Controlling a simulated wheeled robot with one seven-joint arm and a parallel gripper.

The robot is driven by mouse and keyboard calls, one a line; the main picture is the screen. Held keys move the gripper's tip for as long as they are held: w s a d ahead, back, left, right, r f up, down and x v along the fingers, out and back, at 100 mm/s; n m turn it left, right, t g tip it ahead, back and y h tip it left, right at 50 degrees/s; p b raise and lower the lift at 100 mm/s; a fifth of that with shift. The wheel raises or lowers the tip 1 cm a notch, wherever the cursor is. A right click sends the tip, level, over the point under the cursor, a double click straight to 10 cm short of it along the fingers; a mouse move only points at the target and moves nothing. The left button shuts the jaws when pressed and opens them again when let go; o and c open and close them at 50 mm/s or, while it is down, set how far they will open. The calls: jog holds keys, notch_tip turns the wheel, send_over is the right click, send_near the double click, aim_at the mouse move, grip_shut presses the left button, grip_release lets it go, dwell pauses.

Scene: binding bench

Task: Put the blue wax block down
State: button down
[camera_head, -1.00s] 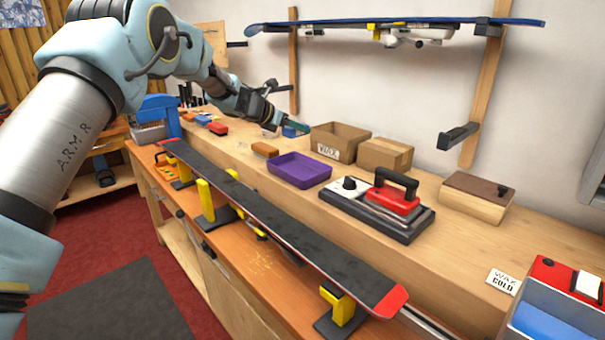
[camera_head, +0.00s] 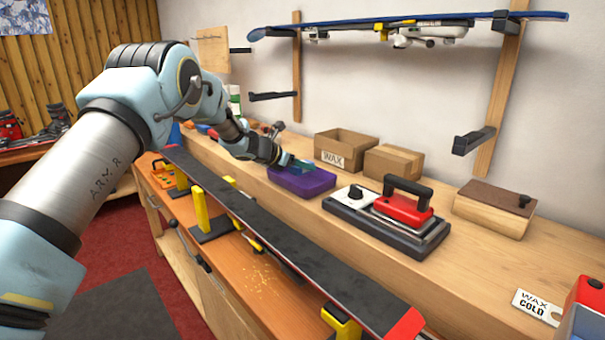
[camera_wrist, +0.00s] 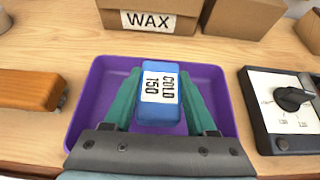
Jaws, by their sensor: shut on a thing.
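The blue wax block (camera_wrist: 158,108) has a white label reading "COLD 150" and sits between the green fingers of my gripper (camera_wrist: 159,82). My gripper is shut on it. In the wrist view both are within the outline of the purple tray (camera_wrist: 88,105). In the head view my gripper (camera_head: 297,163) is over the purple tray (camera_head: 302,185), and the block is small and partly hidden there. I cannot tell whether the block touches the tray floor.
A cardboard box marked WAX (camera_head: 333,158) and a closed box (camera_head: 393,162) stand behind the tray. A red iron (camera_head: 403,205) on its base is to the right. A long ski (camera_head: 290,242) runs along the front.

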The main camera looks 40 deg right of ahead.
aim_at(302, 173)
jog(key=shift+f+p, duration=0.3)
jog(key=shift+f, duration=1.3)
jog(key=shift+c, duration=1)
grip_release()
jog(key=b+v, duration=0.3)
jog(key=v, duration=0.9)
jog(key=shift+b, duration=0.4)
